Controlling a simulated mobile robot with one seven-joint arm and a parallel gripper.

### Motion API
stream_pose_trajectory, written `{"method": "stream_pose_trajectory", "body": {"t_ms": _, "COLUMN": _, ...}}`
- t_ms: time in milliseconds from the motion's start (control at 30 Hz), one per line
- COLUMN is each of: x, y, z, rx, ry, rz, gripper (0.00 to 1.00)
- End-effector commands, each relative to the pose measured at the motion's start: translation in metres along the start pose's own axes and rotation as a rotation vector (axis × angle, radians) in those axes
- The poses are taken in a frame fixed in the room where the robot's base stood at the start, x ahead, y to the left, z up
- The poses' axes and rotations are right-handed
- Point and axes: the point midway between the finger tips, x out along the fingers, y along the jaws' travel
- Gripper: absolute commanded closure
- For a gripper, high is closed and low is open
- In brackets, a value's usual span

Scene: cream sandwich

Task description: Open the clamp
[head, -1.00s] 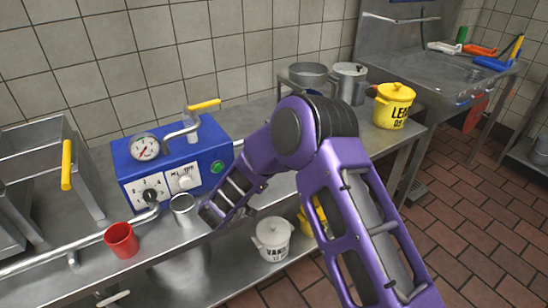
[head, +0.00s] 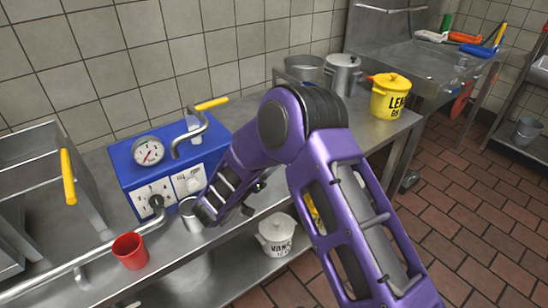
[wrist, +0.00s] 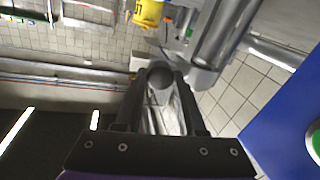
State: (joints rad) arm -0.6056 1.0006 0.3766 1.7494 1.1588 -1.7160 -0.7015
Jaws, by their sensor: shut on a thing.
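My gripper (wrist: 160,95) has its two black fingers closed around a dark ball-ended knob (wrist: 160,76) with a grey metal piece behind it. I cannot tell for sure whether this knob belongs to the clamp. In the head view my purple wrist covers the right front of the blue machine (head: 125,170), and the fingertips are mostly hidden behind it. The blue machine has a round gauge (head: 149,151), dials and a bent metal pipe on top. A yellow-handled lever (head: 212,104) shows at its back right. The machine's blue side also shows in the wrist view (wrist: 285,110).
A metal cup (head: 188,214) and a red cup (head: 130,251) stand in front of the machine. A yellow pot (head: 391,97) and metal pots (head: 342,75) are to the right. A white pot (head: 275,234) is on the lower shelf. The counter's back right is partly clear.

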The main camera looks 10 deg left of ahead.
Motion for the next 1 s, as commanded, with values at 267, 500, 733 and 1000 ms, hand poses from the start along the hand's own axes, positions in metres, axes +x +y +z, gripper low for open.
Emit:
{"method": "stream_pose_trajectory", "body": {"t_ms": 267, "x": -0.0003, "y": -0.0001, "z": -0.0009, "rx": 0.002, "ry": 0.001, "rz": 0.000, "gripper": 1.00}}
{"method": "stream_pose_trajectory", "body": {"t_ms": 500, "x": -0.0002, "y": 0.0000, "z": -0.0009, "rx": 0.002, "ry": 0.001, "rz": 0.001, "gripper": 0.52}}
{"method": "stream_pose_trajectory", "body": {"t_ms": 733, "x": -0.0003, "y": 0.0001, "z": -0.0004, "rx": 0.001, "ry": 0.000, "rz": 0.001, "gripper": 0.31}}
{"method": "stream_pose_trajectory", "body": {"t_ms": 1000, "x": -0.0052, "y": -0.0002, "z": -0.0003, "rx": 0.001, "ry": 0.000, "rz": 0.000, "gripper": 0.31}}
